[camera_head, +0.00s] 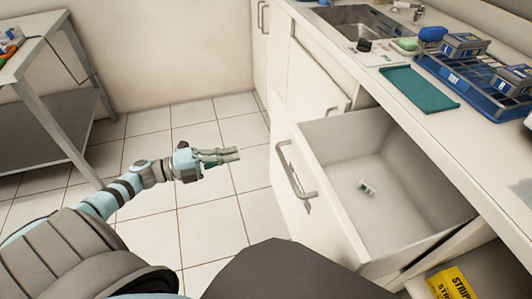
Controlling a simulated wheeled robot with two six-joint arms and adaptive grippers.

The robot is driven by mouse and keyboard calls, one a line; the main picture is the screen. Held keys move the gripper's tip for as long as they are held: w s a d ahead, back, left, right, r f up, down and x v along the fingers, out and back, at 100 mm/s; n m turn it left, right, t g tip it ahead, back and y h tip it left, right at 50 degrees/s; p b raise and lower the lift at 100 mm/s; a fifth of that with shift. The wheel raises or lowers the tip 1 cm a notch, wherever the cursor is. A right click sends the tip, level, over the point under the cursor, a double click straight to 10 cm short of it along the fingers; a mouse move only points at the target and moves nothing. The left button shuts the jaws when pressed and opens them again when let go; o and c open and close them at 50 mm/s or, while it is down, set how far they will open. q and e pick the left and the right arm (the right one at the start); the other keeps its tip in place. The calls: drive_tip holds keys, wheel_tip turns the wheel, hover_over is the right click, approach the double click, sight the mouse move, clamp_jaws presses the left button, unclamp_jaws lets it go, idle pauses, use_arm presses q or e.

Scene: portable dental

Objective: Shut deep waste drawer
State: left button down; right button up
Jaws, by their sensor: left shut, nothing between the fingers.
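The deep waste drawer (334,188) stands pulled out from the white cabinet under the counter on the right. Its grey bar handle (292,171) is on the front panel, which faces left. A small white and green item (366,188) lies on the drawer floor. My left gripper (238,154) is shut and empty, with its fingers pointing right. It is to the left of the drawer front, apart from the handle, over the tiled floor. My right gripper is not in view.
The counter holds a sink (352,22), a teal mat (418,88) and a blue rack (470,84) with boxes. An open space below the drawer holds a yellow box (452,284). A grey metal table (58,100) stands at left. Tiled floor (200,118) is clear between.

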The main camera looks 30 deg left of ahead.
use_arm(q)
drive_tip(key=b+x, duration=0.1)
drive_tip(key=x, duration=0.9)
drive_tip(key=shift+b, duration=0.4)
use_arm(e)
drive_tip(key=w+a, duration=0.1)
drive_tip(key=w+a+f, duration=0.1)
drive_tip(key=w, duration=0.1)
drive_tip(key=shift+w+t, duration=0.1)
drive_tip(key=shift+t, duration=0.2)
use_arm(q)
drive_tip(key=shift+w, duration=0.15)
